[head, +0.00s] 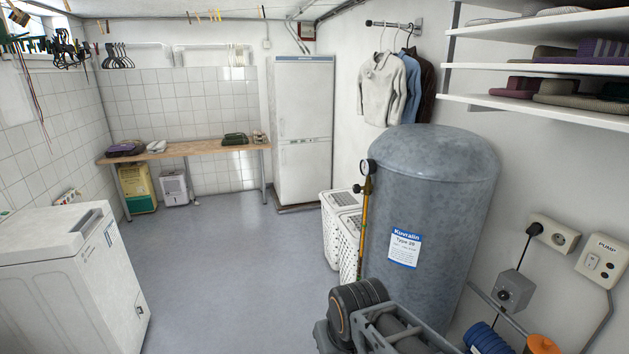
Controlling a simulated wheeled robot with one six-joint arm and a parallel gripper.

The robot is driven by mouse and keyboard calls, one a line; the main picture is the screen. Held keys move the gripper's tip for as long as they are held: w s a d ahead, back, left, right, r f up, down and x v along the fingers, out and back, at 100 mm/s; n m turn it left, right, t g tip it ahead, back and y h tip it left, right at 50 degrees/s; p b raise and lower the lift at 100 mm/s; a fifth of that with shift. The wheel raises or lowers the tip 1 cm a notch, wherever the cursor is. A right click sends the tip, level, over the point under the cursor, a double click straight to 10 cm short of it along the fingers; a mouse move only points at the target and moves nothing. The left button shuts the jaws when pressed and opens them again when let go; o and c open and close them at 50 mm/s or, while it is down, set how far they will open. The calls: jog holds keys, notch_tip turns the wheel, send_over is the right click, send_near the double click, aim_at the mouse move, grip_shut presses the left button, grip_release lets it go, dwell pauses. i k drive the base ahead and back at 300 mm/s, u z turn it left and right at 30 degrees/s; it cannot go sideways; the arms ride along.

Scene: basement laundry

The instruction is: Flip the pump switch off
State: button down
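The pump switch (592,261) sits on a cream wall plate (603,256) labelled "PUMP" at the far right of the head view. The plate also bears small dark round details. The switch is too small to tell whether it is on or off. A grey conduit runs down from the plate. My gripper is not in view, so its distance from the switch and its opening do not show.
A socket (555,236) and a grey knobbed box (513,291) are near the plate. Shelves (540,69) overhang above. Open floor (240,260) lies left.

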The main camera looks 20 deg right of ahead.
aim_at(591, 261)
jog(key=z, duration=0.85)
jog(key=i, duration=1)
jog(key=z, duration=1.3)
jog(key=i, duration=0.2)
